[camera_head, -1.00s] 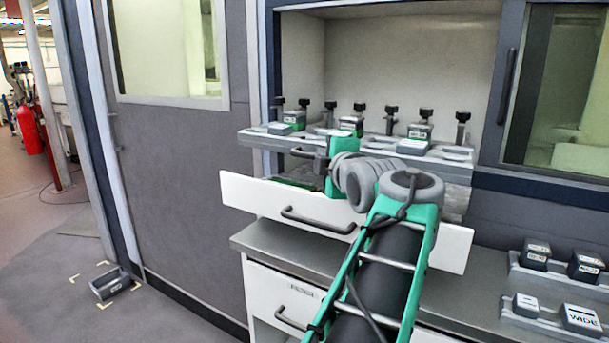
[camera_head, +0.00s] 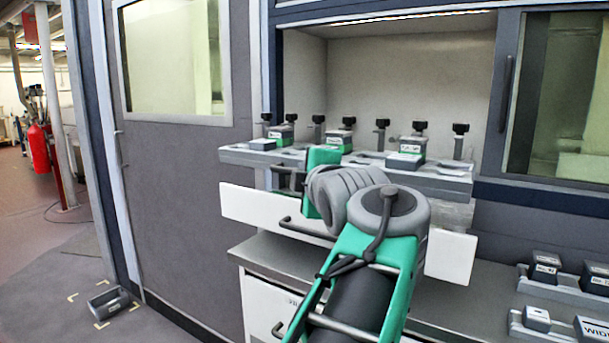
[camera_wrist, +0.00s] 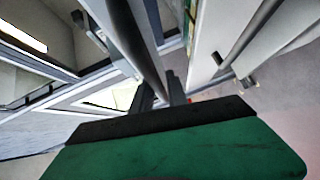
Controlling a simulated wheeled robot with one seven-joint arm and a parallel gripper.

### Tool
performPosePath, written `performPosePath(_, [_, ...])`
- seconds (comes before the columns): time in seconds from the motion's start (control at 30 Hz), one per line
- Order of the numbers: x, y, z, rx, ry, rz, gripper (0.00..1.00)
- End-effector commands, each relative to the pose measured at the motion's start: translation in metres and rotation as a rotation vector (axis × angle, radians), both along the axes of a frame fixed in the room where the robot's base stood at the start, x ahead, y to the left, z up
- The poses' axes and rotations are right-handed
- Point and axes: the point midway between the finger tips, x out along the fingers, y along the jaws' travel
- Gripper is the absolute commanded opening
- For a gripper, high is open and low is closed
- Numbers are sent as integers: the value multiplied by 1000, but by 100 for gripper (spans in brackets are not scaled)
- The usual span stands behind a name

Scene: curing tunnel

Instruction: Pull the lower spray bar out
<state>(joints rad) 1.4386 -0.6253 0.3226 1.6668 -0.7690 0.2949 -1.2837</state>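A grey bar (camera_head: 262,159) carrying several black-knobbed nozzles and green-and-grey blocks runs across the front of the open bay. Below it is a white front panel (camera_head: 450,258) with a dark bar handle (camera_head: 292,231), partly covered by my arm. I cannot tell which part is the lower spray bar. My gripper (camera_head: 288,180) is beside the left part of the grey bar, just above the white panel, its fingers mostly hidden. In the wrist view its two dark fingers (camera_wrist: 162,96) stand apart, with a grey rod (camera_wrist: 138,45) reaching between them. I cannot see whether they press on it.
A steel counter (camera_head: 275,256) lies below the panel. Racks (camera_head: 560,290) with labelled blocks stand on it at right. A closed grey door (camera_head: 180,180) is at left. A grey box (camera_head: 108,302) sits inside yellow corner marks on the floor, with clear floor around it.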

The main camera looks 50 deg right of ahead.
Motion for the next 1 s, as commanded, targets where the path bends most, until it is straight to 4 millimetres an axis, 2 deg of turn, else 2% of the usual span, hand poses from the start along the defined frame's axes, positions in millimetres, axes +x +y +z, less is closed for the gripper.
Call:
performPosePath(0.2, [1,1,1,-3,-1,2,35])
performPosePath(0.47, [-1,2,3,-6,-2,2,35])
performPosePath(0.8, [-43,35,11,-7,-1,-6,35])
performPosePath(1.0, [-57,47,13,-5,-2,-3,35])
